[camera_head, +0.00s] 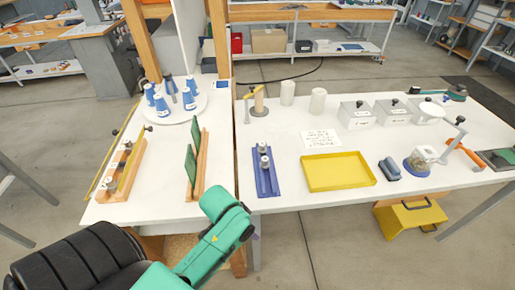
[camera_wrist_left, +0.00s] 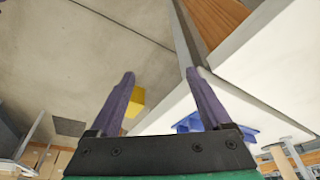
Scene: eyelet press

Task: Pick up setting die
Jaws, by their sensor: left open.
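I cannot tell for sure which piece is the setting die. Small metal cylindrical pieces (camera_head: 264,156) stand on a blue base (camera_head: 274,184) at the front of the white table. Similar metal pieces (camera_head: 121,160) stand on a wooden rack (camera_head: 127,176) at the far left. My left gripper (camera_wrist_left: 160,76) is open and empty in the left wrist view, its two purple fingers apart. There, part of a blue object (camera_wrist_left: 197,122), seemingly the blue base, shows beyond the right finger. In the head view my green left arm reaches to the table's front edge; its fingers are not clear. My right gripper is not in view.
A yellow tray (camera_head: 338,171) lies right of the blue base, with a dark blue block (camera_head: 389,169) beside it. Green plates stand in a wooden holder (camera_head: 197,178) to the left. Blue cones stand on a round white plate (camera_head: 179,113). A yellow step stool (camera_head: 411,216) stands below.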

